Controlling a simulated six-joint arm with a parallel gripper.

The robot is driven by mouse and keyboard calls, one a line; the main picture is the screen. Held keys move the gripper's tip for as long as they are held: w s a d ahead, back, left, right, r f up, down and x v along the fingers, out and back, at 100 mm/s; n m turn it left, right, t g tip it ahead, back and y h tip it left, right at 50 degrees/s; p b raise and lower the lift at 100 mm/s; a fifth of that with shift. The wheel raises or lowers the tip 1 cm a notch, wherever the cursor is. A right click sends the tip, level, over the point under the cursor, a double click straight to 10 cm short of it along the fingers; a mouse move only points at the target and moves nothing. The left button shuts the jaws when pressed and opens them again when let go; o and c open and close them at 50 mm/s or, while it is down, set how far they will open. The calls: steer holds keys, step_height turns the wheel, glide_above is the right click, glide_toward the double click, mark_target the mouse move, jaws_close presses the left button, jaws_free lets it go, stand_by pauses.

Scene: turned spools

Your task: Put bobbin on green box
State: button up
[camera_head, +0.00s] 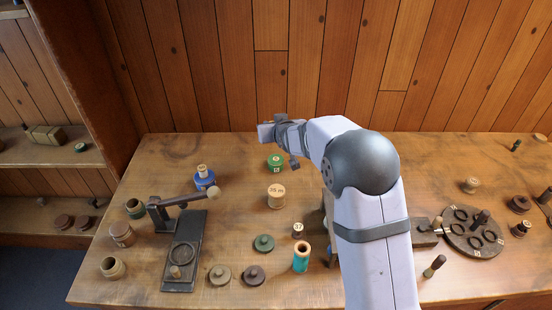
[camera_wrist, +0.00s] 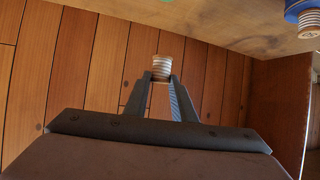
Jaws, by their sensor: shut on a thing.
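My gripper (camera_wrist: 161,82) is shut on a small wooden bobbin (camera_wrist: 168,68) with pale thread, seen in the wrist view between the fingertips. In the head view my gripper (camera_head: 278,130) is high near the back edge of the table, and the bobbin cannot be made out there. A round green box (camera_head: 275,163) with a pale numbered label stands on the table below my gripper in the picture, apart from it. Only a sliver of green shows at the top of the wrist view. A flatter green round piece (camera_head: 263,243) lies nearer the front.
A blue holder (camera_head: 205,183) with a spool on it stands left of the green box. A labelled spool (camera_head: 276,193) stands in front of the box. A dark lever stand (camera_head: 182,250) is at left, a round tray of rings (camera_head: 480,243) at right. The wooden wall is close behind.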

steer(key=shift+d+f, duration=0.1)
steer(key=shift+d, duration=0.05)
steer(key=shift+w+d+f+n+y+p, duration=0.1)
steer(key=shift+d+f+n+y+p, duration=0.25)
steer(key=shift+d+f+n+y, duration=0.15)
steer(key=p, duration=0.1)
glide_above(278, 162)
steer(key=shift+f, duration=4.95)
steer(key=shift+f, duration=0.2)
steer(key=o, duration=1)
